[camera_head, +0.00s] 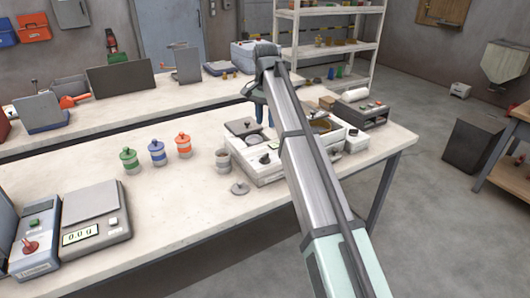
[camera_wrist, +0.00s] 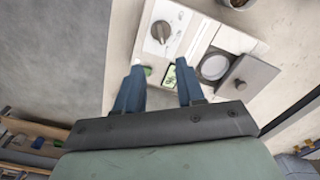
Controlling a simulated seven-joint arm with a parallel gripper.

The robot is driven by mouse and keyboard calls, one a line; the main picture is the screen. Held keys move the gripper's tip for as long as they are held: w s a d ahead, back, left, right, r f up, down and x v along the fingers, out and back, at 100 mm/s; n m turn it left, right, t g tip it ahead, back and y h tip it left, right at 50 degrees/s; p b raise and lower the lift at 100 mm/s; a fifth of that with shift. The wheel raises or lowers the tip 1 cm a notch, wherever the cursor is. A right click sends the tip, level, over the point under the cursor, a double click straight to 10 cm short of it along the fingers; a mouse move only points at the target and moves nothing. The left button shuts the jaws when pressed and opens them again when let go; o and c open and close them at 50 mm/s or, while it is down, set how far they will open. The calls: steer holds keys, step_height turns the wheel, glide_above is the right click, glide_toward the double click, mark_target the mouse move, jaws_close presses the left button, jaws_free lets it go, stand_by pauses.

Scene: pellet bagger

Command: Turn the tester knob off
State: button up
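A white boxed device (camera_head: 262,172), which looks like the tester, stands near the right end of the front table. A dark knob (camera_head: 265,158) is on its front panel. In the wrist view the dark round knob (camera_wrist: 161,31) sits on the white panel (camera_wrist: 178,18), beyond my fingertips; which setting it points to is too small to read. My gripper (camera_wrist: 160,66) is open and empty, its two blue fingers apart and pointing toward the panel, with the knob roughly in line with the gap. In the head view my arm covers part of the device and most of the gripper.
Next to the knob panel are a small green display (camera_wrist: 180,77), a round dish (camera_wrist: 215,67) and a grey lid (camera_wrist: 248,80). A grey cup (camera_head: 223,162) and a loose lid (camera_head: 240,188) stand left of the device. Green, blue and orange-topped jars (camera_head: 157,153) stand farther left.

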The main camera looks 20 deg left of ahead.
mark_target(265, 155)
step_height(265, 155, down, 14)
steer(key=shift+a+r, duration=0.15)
steer(key=shift+r, duration=0.05)
stand_by(0.4)
jaws_close()
stand_by(0.4)
